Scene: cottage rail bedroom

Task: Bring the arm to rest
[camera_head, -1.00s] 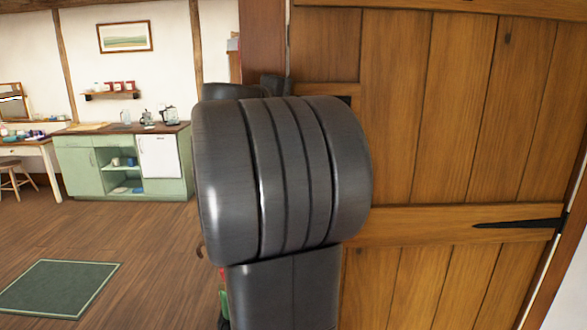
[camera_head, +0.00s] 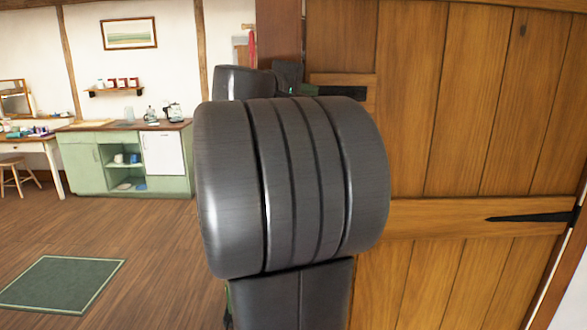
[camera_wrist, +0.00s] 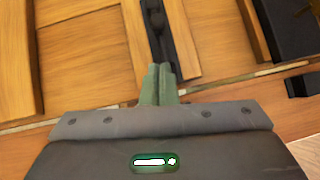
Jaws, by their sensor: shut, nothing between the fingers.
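My gripper (camera_wrist: 160,85) shows in the wrist view with its two green fingers closed together and nothing between them. The fingertips are in front of brown wooden boards with a black metal strap (camera_wrist: 158,35); I cannot tell whether they touch. In the head view my dark grey arm is folded up large in the middle of the picture, in front of the wooden door (camera_head: 455,120). Most of my gripper is hidden behind the arm there.
The plank door fills the right side, close to my arm, with a black hinge strap (camera_head: 530,217). The wooden floor between is open.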

